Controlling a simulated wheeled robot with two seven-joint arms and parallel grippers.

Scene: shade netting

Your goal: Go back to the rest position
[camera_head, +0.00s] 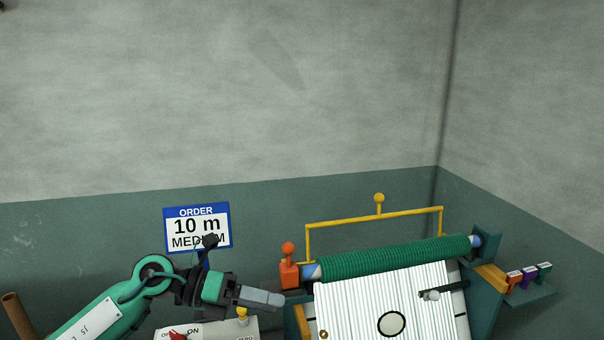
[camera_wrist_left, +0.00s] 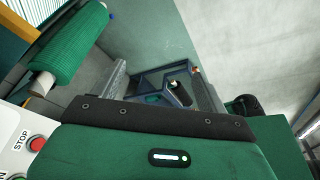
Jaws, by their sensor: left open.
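My left gripper (camera_head: 278,299) reaches in from the lower left in the head view, its grey fingers pointing right. It is level with the lower left side of the netting machine, near the orange lever (camera_head: 289,268). In the left wrist view the fingers (camera_wrist_left: 160,82) stand apart with nothing held between them. My right gripper is in neither view. A green netting roll (camera_head: 395,257) lies across the machine's top; it also shows in the left wrist view (camera_wrist_left: 70,45).
A sign (camera_head: 197,226) reads "ORDER 10 m MEDIUM". A yellow bar frame (camera_head: 370,217) rises behind the roll. A control box (camera_head: 205,330) sits below my left gripper; its red STOP button (camera_wrist_left: 37,143) shows in the wrist view. Small coloured blocks (camera_head: 529,275) rest on a right-hand shelf.

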